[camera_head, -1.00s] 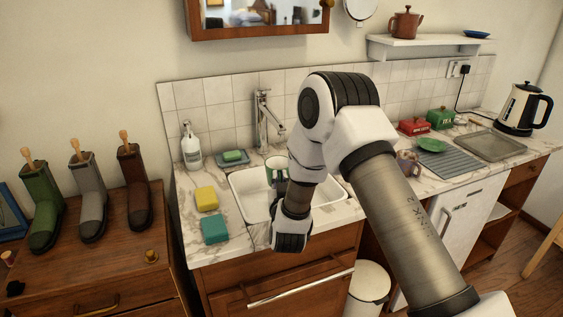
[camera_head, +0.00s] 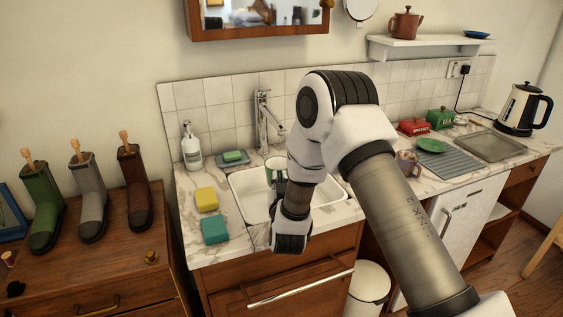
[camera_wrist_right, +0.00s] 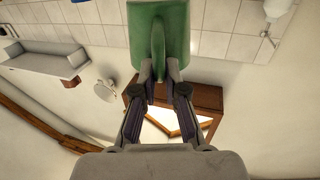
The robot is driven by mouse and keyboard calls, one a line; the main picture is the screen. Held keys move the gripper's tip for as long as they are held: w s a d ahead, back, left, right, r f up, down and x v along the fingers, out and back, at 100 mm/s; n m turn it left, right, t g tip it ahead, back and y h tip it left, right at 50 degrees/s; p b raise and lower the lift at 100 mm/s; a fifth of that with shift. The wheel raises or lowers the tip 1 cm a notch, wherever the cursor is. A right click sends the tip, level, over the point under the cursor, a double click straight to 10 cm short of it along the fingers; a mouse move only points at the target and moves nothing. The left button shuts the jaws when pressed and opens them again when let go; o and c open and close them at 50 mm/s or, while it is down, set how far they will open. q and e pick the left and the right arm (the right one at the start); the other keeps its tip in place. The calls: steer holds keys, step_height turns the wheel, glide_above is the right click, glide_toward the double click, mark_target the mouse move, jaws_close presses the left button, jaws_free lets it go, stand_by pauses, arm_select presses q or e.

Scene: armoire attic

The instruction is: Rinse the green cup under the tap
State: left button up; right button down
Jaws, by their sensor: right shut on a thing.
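The green cup (camera_head: 270,176) shows in the head view over the white sink basin (camera_head: 247,205), partly hidden behind my right forearm and wrist. Its pale rim and inside face the tap. The chrome tap (camera_head: 263,120) stands behind the basin, its spout above and close to the cup; I see no clear water stream. In the right wrist view, the green cup (camera_wrist_right: 160,28) is at the top, its handle between the fingers of my right gripper (camera_wrist_right: 159,73), which is shut on it. In the head view the right fingers are hidden by my arm. My left gripper is out of view.
A yellow sponge (camera_head: 206,199) and a teal sponge (camera_head: 215,230) lie left of the basin. A soap bottle (camera_head: 191,147) and a soap dish with green soap (camera_head: 233,156) stand behind them. A mug (camera_head: 407,163) and ridged drainer (camera_head: 452,163) are at the right.

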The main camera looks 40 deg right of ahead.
steer(key=shift+s+a+r+p, duration=0.45)
steer(key=shift+s+a+r, duration=0.3)
steer(key=shift+s+r, duration=0.2)
steer(key=shift+s+a+r+p, duration=0.45)
steer(key=shift+s+a+r, duration=0.35)
steer(key=shift+r, duration=0.15)
steer(key=shift+d, duration=0.1)
